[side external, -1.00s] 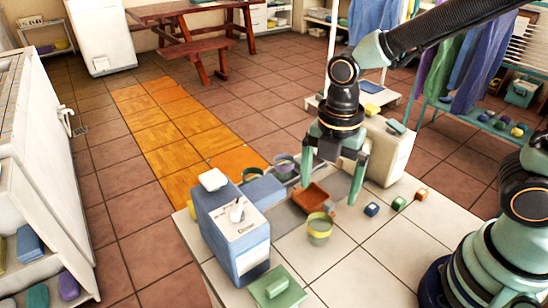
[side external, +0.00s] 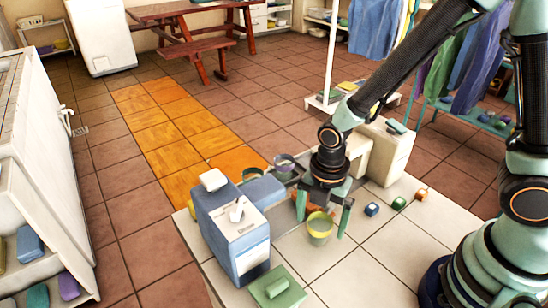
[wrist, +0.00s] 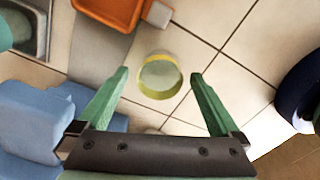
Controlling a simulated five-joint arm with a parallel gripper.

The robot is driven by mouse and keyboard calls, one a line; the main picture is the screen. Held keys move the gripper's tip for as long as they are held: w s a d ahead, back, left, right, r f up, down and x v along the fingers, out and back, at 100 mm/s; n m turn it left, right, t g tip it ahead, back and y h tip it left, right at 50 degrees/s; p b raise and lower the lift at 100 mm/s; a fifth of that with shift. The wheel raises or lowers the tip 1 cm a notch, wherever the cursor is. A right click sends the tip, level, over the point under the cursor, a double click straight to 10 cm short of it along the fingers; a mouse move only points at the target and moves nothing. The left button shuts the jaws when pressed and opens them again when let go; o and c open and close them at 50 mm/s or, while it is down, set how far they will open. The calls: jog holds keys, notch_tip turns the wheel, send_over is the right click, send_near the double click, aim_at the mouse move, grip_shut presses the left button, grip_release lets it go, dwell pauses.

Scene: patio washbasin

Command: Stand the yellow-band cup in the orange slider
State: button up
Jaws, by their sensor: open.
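The yellow-band cup (side external: 319,230) stands upright on the pale tiled counter, right of the blue dispenser. In the wrist view the cup (wrist: 159,78) sits between and just beyond my fingertips. My gripper (side external: 324,210) is open and points down, with one finger on each side of the cup; I cannot tell whether either touches it. The orange slider shows as an orange tray (wrist: 108,11) at the top left of the wrist view, with a small pale block at its right end. In the side view it is mostly hidden behind my gripper.
A blue dispenser (side external: 229,228) stands close on the left, with a green lidded box (side external: 276,289) in front. Small blue (side external: 371,209), green (side external: 398,203) and orange (side external: 421,195) blocks lie right. The front right counter is clear.

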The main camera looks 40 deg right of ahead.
jog(key=shift+f, duration=0.6)
jog(key=shift+c, duration=0.2)
jog(key=c, duration=1.5)
jog(key=shift+r, duration=0.2)
